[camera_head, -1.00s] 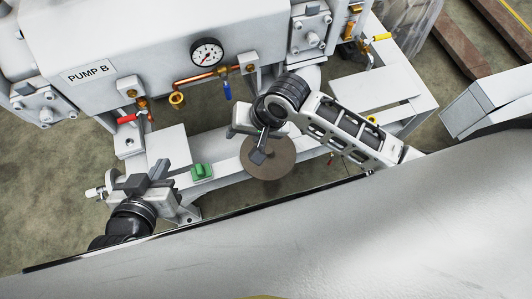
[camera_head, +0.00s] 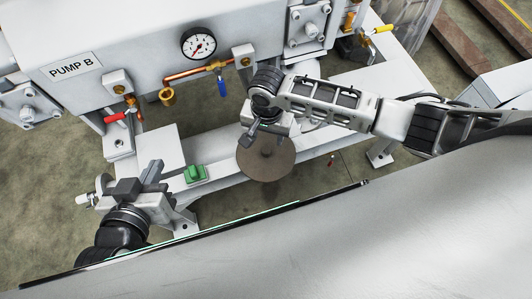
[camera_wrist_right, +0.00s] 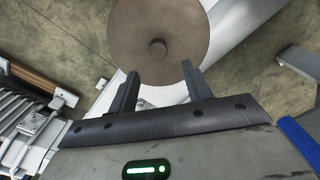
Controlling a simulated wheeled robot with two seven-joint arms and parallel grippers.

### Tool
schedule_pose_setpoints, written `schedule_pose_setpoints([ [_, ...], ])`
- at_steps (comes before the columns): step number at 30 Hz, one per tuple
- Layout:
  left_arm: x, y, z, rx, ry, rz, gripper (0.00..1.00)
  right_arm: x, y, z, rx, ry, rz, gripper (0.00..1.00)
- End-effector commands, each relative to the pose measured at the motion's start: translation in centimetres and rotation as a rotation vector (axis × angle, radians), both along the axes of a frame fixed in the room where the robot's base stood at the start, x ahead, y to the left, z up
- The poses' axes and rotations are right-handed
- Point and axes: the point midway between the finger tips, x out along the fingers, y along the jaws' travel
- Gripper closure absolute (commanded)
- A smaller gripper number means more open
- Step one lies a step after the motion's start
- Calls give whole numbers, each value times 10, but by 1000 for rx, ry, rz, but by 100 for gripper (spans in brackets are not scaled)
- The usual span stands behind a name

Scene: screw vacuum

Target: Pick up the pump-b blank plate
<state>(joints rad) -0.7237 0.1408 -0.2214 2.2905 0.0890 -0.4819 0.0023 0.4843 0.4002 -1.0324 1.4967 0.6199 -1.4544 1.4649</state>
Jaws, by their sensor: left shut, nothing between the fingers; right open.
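The pump-b blank plate looks to be the round brown-grey disc (camera_head: 265,160) with a small central knob, resting at the white frame beam below pump B. It also shows at the top of the right wrist view (camera_wrist_right: 145,25), its knob (camera_wrist_right: 158,48) just beyond the fingers. My right gripper (camera_head: 251,139) is open and empty, above the disc's upper left edge in the head view. Its fingers (camera_wrist_right: 160,78) point at the knob, apart from it. My left gripper (camera_head: 155,170) is shut and empty at the lower left, left of the green block.
Pump B (camera_head: 130,50) stands behind, with a gauge (camera_head: 198,43), copper pipe, blue handle (camera_head: 222,87) and red handle (camera_head: 116,117) hanging near the arms. A green block (camera_head: 195,173) sits on the beam left of the disc. Concrete floor lies right of the disc.

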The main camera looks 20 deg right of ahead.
Motion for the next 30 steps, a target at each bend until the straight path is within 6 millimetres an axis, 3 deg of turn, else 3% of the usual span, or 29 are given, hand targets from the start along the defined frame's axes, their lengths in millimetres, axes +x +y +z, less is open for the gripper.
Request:
schedule_pose_setpoints([
  [12, -4, -2, -17, 4, 7, -12, 100, -9, 6, -50, -1, 0, 1, 50],
  [21, 2, -5, -19, 5, 9, -24, 100, -9, 6, -53, 1, -2, 1, 50],
  [22, 2, -5, -19, 5, 9, -24, 100, -9, 6, -53, 1, -2, 1, 53],
  [27, 2, -5, -19, 4, 8, -23, 100, -9, 6, -53, 1, -2, 1, 100],
  [30, 2, -4, -19, 4, 8, -23, 100, -9, 6, -52, 1, -3, 1, 100],
])
